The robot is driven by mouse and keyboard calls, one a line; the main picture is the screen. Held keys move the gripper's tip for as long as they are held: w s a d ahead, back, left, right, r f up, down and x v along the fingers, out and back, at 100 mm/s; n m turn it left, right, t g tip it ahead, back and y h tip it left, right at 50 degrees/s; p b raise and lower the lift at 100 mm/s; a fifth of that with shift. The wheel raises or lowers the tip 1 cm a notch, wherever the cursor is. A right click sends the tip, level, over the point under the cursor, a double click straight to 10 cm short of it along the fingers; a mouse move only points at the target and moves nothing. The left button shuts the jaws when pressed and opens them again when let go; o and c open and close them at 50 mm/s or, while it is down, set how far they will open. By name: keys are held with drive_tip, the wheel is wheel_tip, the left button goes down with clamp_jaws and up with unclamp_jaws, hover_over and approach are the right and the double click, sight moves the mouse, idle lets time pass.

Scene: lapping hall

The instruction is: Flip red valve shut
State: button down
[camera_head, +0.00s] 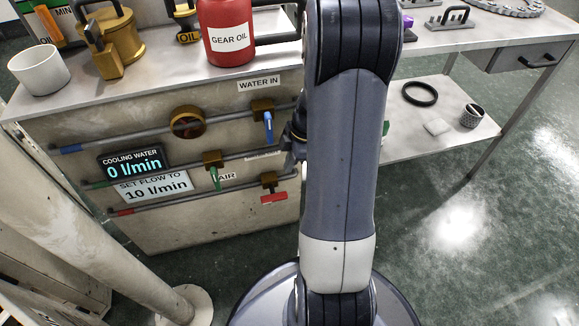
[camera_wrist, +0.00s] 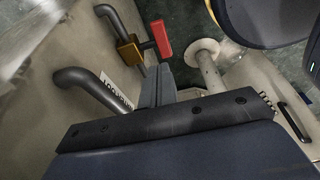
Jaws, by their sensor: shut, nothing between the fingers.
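The red valve (camera_head: 273,196) sits on the lowest pipe of the bench's front panel, with a brass body and a red lever. In the head view the lever looks short and lies near the pipe's line; its exact angle is hard to tell. In the wrist view the red lever (camera_wrist: 162,38) shows beyond the fingertips, beside its brass body (camera_wrist: 129,50). My gripper (camera_wrist: 158,82) is shut and empty, with a visible gap between its tips and the lever. In the head view my arm hides most of the gripper.
A blue-lever valve (camera_head: 268,127) and a green-lever valve (camera_head: 214,177) hang on the pipes above. A display (camera_head: 133,162) reads 0 l/min; a sign (camera_head: 153,187) says set flow to 10 l/min. A pale column (camera_head: 95,205) stands at left. Open floor (camera_head: 480,235) lies right.

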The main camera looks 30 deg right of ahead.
drive_tip(key=b, duration=0.4)
approach(280, 193)
drive_tip(key=x, duration=0.5)
drive_tip(key=shift+s+a+f, duration=0.2)
drive_tip(key=shift+a, duration=0.05)
drive_tip(key=shift+f, duration=0.5)
drive_tip(key=shift+w+f, duration=0.1)
drive_tip(key=shift+w, duration=0.05)
